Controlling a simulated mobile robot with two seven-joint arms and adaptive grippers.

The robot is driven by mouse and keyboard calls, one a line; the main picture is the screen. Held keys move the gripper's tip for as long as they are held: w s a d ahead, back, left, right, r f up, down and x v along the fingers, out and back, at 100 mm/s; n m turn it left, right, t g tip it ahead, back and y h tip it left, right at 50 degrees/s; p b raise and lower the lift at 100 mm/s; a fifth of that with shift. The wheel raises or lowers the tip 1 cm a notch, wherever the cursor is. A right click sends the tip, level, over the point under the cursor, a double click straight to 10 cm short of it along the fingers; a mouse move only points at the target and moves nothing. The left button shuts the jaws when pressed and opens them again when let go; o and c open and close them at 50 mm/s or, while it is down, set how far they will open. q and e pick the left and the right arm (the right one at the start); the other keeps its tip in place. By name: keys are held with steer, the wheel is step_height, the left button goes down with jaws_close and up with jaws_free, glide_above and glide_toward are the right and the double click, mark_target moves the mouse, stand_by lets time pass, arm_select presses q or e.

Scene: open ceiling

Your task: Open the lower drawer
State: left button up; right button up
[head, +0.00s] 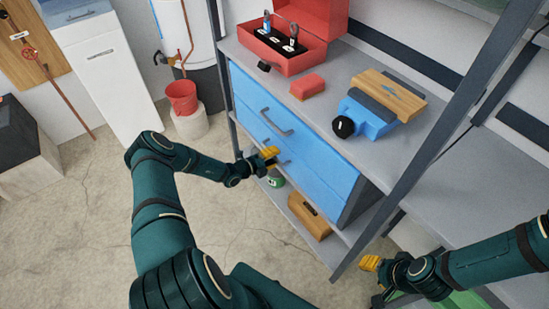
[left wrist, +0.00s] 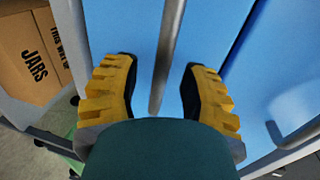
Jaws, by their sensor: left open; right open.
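The blue lower drawer (head: 315,180) is in the shelf unit, under the blue upper drawer (head: 310,135), and both look shut. My left gripper (head: 269,156) is at the lower drawer's front in the head view, partly covering its grey handle (head: 284,163). In the left wrist view the open yellow fingers (left wrist: 160,90) stand on either side of this handle (left wrist: 167,60), with gaps on both sides. The upper drawer's handle (left wrist: 299,131) shows at the right there. My right gripper (head: 371,263) is open and empty, low at the right near the shelf post.
A red toolbox (head: 290,62), a red block (head: 307,87) and a blue vise (head: 368,118) are on the top surface. A cardboard box (head: 309,214) is on the shelf below. Floor in front of the drawers is clear.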

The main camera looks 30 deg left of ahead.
arm_select(q)
steer(key=shift+w+d, duration=0.1)
steer(key=shift+w, duration=0.2)
steer(key=shift+c, duration=0.3)
jaws_close()
steer(key=shift+s, duration=0.15)
